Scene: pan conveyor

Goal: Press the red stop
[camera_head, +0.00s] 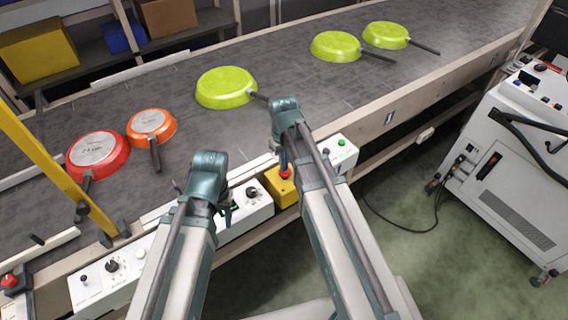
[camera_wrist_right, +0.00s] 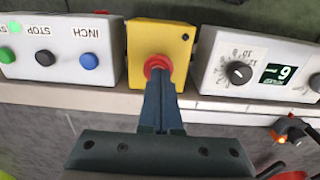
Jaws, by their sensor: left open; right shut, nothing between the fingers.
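The red stop is a round red button (camera_head: 285,173) on a yellow box (camera_head: 287,194) at the conveyor's near side. In the right wrist view the red button (camera_wrist_right: 158,66) sits on the yellow box (camera_wrist_right: 160,37), partly covered by my right fingers. My right gripper (camera_head: 285,161) is shut and empty, pointing down over the button. Its fingertips (camera_wrist_right: 159,85) overlap the button's edge; I cannot tell whether they touch or press it. My left gripper (camera_head: 207,196) is open and empty, left of the yellow box, mostly hidden behind its wrist.
A control box with a dial (camera_wrist_right: 238,72) and display, and a box with green, black and blue buttons (camera_wrist_right: 60,55), flank the yellow box. Red (camera_head: 98,154), orange (camera_head: 152,126) and several green pans lie on the belt. Another red button (camera_head: 10,280) is far left.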

